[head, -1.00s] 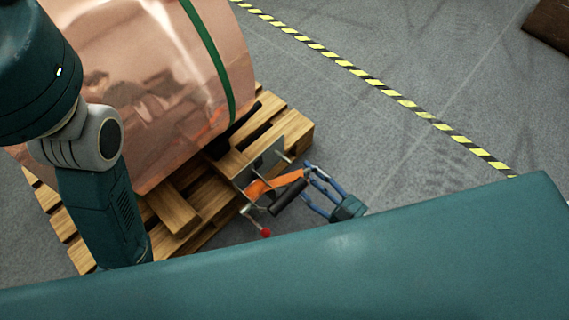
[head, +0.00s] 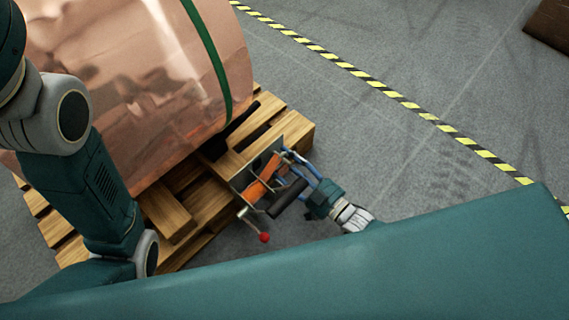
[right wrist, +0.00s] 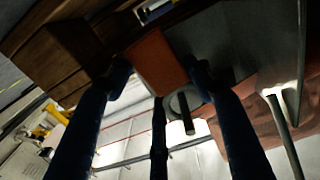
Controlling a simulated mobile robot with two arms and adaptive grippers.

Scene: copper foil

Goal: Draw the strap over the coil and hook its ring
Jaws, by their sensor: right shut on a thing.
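The copper coil (head: 125,90) lies on a wooden pallet (head: 205,200), with a green band (head: 209,50) around it. A metal bracket (head: 243,178) stands at the pallet's near right edge, with an orange piece (head: 262,184), a black handle (head: 288,197) and a red-knobbed lever (head: 264,237). My right gripper (head: 291,158) is at this bracket. In the right wrist view its blue fingers are shut on the orange piece (right wrist: 156,62). A grey ring (right wrist: 178,104) shows close by. I cannot tell whether the orange piece is the strap's end. My left gripper is out of view.
A yellow and black floor stripe (head: 395,95) runs diagonally behind the pallet. A brown object (head: 550,22) lies at the top right corner.

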